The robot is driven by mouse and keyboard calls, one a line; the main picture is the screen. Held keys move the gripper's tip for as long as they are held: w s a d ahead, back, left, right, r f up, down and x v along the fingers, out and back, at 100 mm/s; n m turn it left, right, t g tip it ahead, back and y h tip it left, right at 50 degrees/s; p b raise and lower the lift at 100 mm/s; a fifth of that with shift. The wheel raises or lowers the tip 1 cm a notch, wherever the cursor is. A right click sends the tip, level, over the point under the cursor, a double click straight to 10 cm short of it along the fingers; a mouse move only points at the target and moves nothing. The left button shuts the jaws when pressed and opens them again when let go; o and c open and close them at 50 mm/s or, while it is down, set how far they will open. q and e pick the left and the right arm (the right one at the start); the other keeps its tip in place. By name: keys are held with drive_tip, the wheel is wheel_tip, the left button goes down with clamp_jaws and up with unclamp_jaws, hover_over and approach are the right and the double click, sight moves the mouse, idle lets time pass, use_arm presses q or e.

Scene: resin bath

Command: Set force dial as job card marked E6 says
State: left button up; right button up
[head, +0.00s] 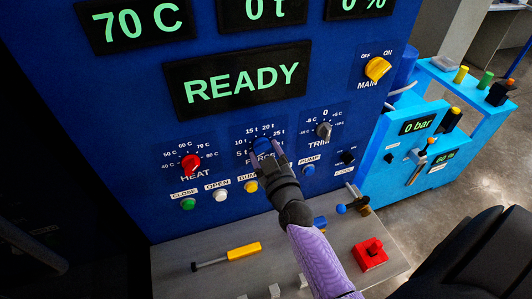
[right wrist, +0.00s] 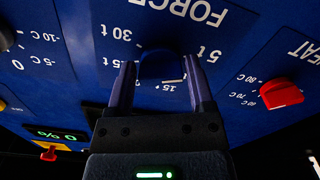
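The blue force dial (head: 262,146) is on the dark blue panel, under a scale in t. My right gripper (head: 268,153) reaches up to it and partly covers the dial and its label. In the right wrist view the force dial (right wrist: 161,66) sits between the two purple fingers, upside down in the picture. The fingers stand apart on either side of it, with a narrow gap at the left one. A small white mark on the dial lies near the 15 label; the exact setting is hard to read. No job card marked E6 is in view. My left gripper is not in view.
The red heat dial (head: 191,164) is left of the force dial; the grey trim dial (head: 324,130) is right. Coloured buttons line the panel below. The READY display (head: 240,80) is above. A yellow-handled screwdriver (head: 240,252) and a red block (head: 370,254) lie on the grey bench (head: 215,280).

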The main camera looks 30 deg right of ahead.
clamp_jaws()
drive_tip(key=m, duration=0.4)
drive_tip(key=m+p, duration=0.1)
drive_tip(key=m, duration=0.3)
drive_tip(key=m+p, duration=0.1)
drive_tip(key=m, duration=0.4)
drive_tip(key=shift+a, duration=0.25)
drive_tip(key=shift+r+m, duration=0.15)
drive_tip(key=shift+m, duration=2.15)
